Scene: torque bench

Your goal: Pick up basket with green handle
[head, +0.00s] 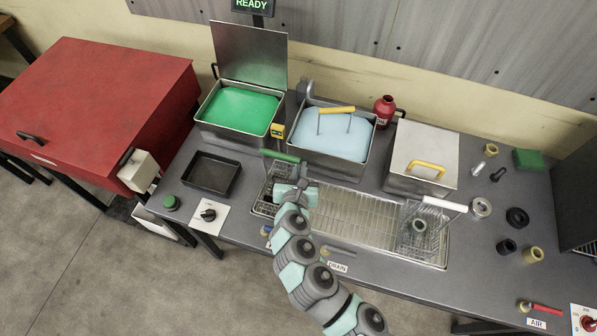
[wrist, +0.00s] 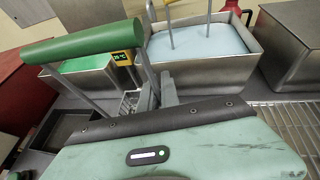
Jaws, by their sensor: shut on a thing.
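The basket with the green handle (head: 281,156) is at the left end of the drain tray, a wire mesh basket partly hidden behind my wrist. Its green handle bar (wrist: 82,43) crosses the upper left of the wrist view, with metal uprights running down from it. My gripper (head: 287,172) is shut on the basket's handle frame, just below the green bar. In the wrist view, my gripper's fingers (wrist: 160,92) are beside an upright, and a bit of mesh shows below. I cannot tell whether the basket rests on the tray or hangs just above it.
Behind stand an open tank of green liquid (head: 240,108), a tank of blue liquid (head: 318,143) with a yellow-handled basket, and a lidded tank (head: 424,157). A white-handled basket (head: 425,225) is at the drain tray's right (head: 355,212). An empty black tray (head: 211,173) lies left.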

